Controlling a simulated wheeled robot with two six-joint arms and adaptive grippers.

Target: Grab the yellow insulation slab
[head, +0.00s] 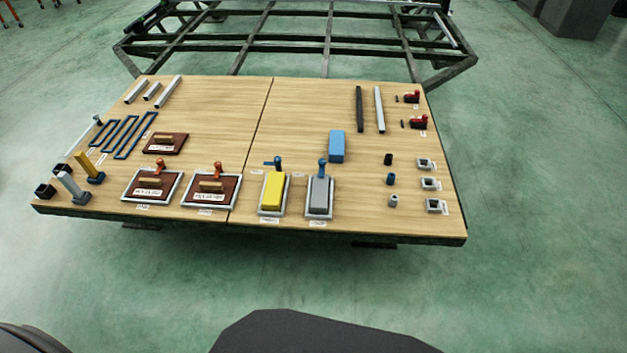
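The yellow insulation slab (272,192) lies in a light grey frame on the wooden table, right of the centre seam and near the front edge. A blue-handled piece (278,163) stands at its back end. A grey slab (320,192) in a similar frame lies just to its right. Neither of my grippers shows in the head view. Dark rounded shapes at the bottom edge seem to be parts of my own body.
The wooden table (220,110) holds a blue block (336,146), two brown boards in frames to the left (152,186), an upright yellow piece (88,167) and small parts at right. A dark metal chassis (300,40) stands behind. The floor in front is clear.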

